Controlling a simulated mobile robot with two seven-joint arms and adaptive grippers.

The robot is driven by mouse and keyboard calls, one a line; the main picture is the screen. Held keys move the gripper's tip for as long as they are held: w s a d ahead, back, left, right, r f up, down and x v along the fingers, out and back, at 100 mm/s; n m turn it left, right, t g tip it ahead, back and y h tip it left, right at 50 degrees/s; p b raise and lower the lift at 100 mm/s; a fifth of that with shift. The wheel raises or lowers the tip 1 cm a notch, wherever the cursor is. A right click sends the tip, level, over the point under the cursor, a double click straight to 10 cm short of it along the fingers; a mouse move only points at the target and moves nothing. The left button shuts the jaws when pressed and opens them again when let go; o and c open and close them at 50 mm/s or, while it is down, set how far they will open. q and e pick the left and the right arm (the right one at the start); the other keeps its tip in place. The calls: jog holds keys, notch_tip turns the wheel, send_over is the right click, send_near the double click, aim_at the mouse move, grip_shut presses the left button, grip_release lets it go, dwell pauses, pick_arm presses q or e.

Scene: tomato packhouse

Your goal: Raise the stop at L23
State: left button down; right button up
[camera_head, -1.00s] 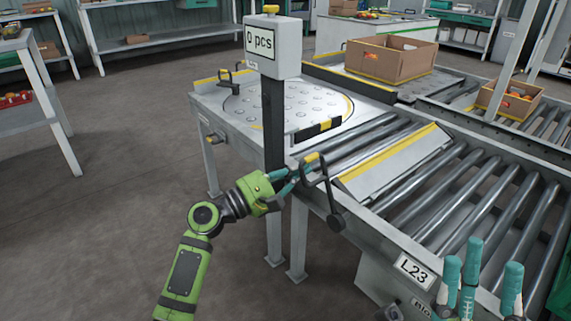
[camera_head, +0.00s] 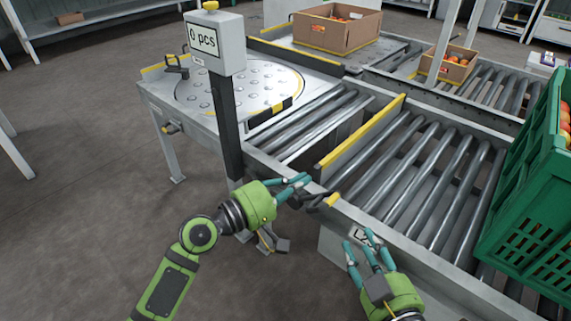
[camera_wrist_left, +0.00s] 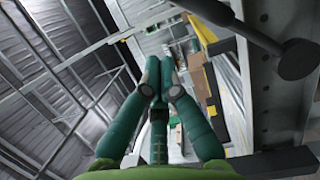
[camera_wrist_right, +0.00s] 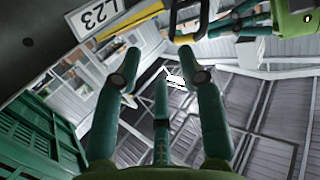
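The stop (camera_head: 362,132), a grey plate with a yellow top edge, stands upright across the rollers. Its lever has a yellow grip (camera_head: 332,200) and lies low along the conveyor's near side rail. The lever's grip also shows in the right wrist view (camera_wrist_right: 185,38). The L23 label (camera_head: 366,238) is partly hidden by my right fingers; it shows in the right wrist view (camera_wrist_right: 96,13). My left gripper (camera_head: 304,182) is beside the lever, its fingertips together with nothing seen between them. My right gripper (camera_head: 358,246) is open and empty in front of the label.
A green crate of fruit (camera_head: 530,205) stands on the rollers at right. A counter post (camera_head: 228,120) reading "0 pcs" rises close to my left gripper. Cardboard boxes (camera_head: 335,32) (camera_head: 449,68) stand farther back. The rollers (camera_head: 425,185) between stop and crate are clear.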

pick_arm(q)
jog(key=s+d+f+m+p, duration=0.1)
jog(key=s+d+f+m, duration=0.1)
jog(key=d+m, duration=0.1)
jog(key=shift+s+y+p, duration=0.15)
jog(key=shift+y+p, duration=0.15)
jog(key=shift+p, duration=0.1)
jog(key=shift+s+d+f, duration=0.1)
jog(key=shift+d+f, duration=0.05)
jog(key=shift+f, duration=0.05)
pick_arm(e)
jog(key=s+d+f+g+h, duration=0.1)
jog(key=s+d+f+g, duration=0.1)
jog(key=s+f+g, duration=0.1)
jog(key=s+d+f+m+g+h, duration=0.1)
jog(key=s+d+f+g+h, duration=0.1)
jog(key=f, duration=0.6)
jog(key=shift+s+d+f+g, duration=0.25)
jog(key=shift+s+d+g, duration=0.25)
jog(key=shift+s+g, duration=0.65)
pick_arm(q)
jog(key=shift+g, duration=0.3)
pick_arm(e)
jog(key=shift+w+g, duration=0.25)
